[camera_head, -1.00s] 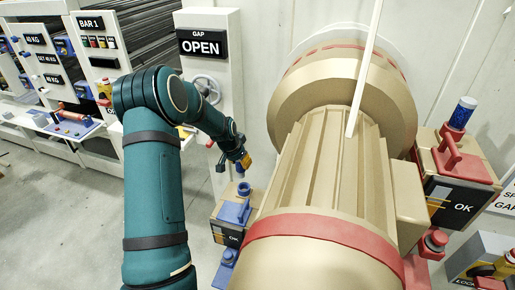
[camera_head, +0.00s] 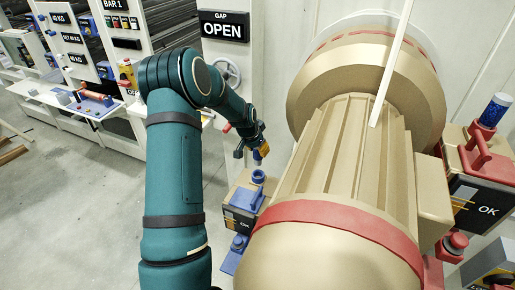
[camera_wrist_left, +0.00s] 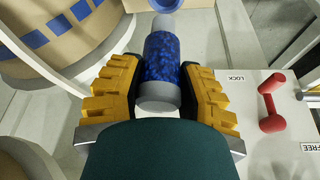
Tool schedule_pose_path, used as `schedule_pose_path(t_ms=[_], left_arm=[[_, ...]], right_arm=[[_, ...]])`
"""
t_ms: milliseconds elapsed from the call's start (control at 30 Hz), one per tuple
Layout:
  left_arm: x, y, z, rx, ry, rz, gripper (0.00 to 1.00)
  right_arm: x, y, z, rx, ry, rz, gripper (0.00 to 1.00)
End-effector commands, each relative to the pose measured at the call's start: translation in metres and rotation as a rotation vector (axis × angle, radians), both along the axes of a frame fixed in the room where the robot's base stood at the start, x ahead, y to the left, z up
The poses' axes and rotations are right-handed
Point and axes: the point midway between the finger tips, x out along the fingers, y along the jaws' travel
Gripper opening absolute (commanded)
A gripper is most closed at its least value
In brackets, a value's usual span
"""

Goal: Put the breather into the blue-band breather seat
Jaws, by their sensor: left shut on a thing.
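My left gripper (camera_head: 255,150) is shut on the breather, a blue speckled cylinder with grey ends. The breather (camera_wrist_left: 163,58) stands between the two yellow-padded fingers in the left wrist view. In the head view the gripper is just above the blue seat (camera_head: 258,177) on a small box left of the large tan motor. A small gap seems to show between the held part and the blue ring. My right gripper is in neither view.
The tan motor (camera_head: 345,170) with red bands fills the middle right. A second blue cylinder (camera_head: 493,111) stands on a red fixture (camera_head: 483,158) at right, over a box marked OK. In the wrist view a red handle (camera_wrist_left: 270,103) lies near LOCK and FREE labels.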

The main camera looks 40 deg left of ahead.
Motion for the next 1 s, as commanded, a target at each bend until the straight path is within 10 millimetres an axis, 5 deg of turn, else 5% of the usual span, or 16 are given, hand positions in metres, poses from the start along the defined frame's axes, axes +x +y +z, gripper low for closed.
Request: schedule_pose_path(t_ms=[433,1000], left_arm=[[0.000,0.000,-0.040,0.000,0.000,0.000,0.00],[0.000,0.000,-0.044,0.000,-0.001,0.000,0.00]], right_arm=[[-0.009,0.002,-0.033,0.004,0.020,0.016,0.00],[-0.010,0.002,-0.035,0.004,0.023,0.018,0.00]])
